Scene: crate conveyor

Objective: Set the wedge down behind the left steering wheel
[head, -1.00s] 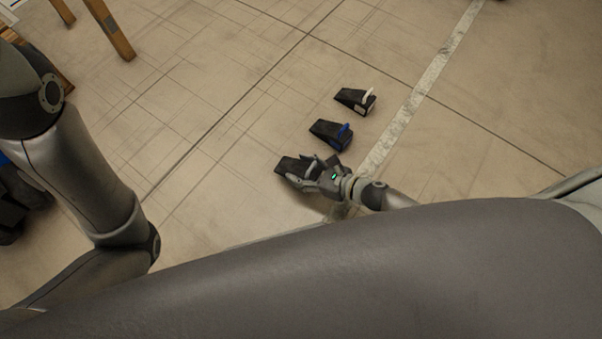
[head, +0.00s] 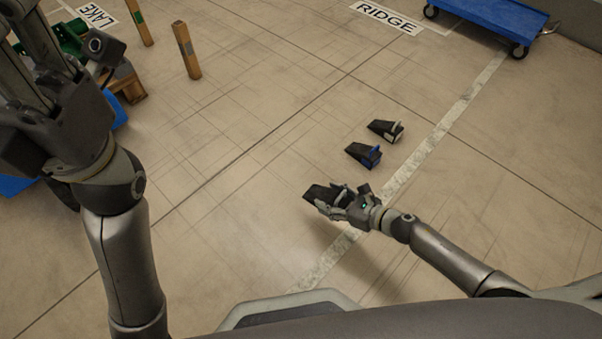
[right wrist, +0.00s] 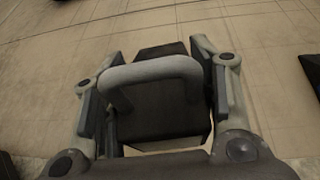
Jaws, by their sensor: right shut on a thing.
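My right gripper (head: 330,203) is shut on a black wedge (head: 317,191). In the right wrist view the wedge (right wrist: 162,115) sits between the two fingers, with its grey handle loop (right wrist: 155,72) across the top. I cannot tell for sure how far it is off the floor. My left gripper (head: 45,55) is at the upper left, partly cut off, and its finger state is unclear. I cannot make out a steering wheel in these views.
A black wedge with a blue handle (head: 363,153) and one with a white handle (head: 387,130) stand on the floor beyond the right gripper. A blue cart (head: 490,17) is at top right, near a RIDGE label (head: 388,17). Wooden posts (head: 187,50) stand upper left.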

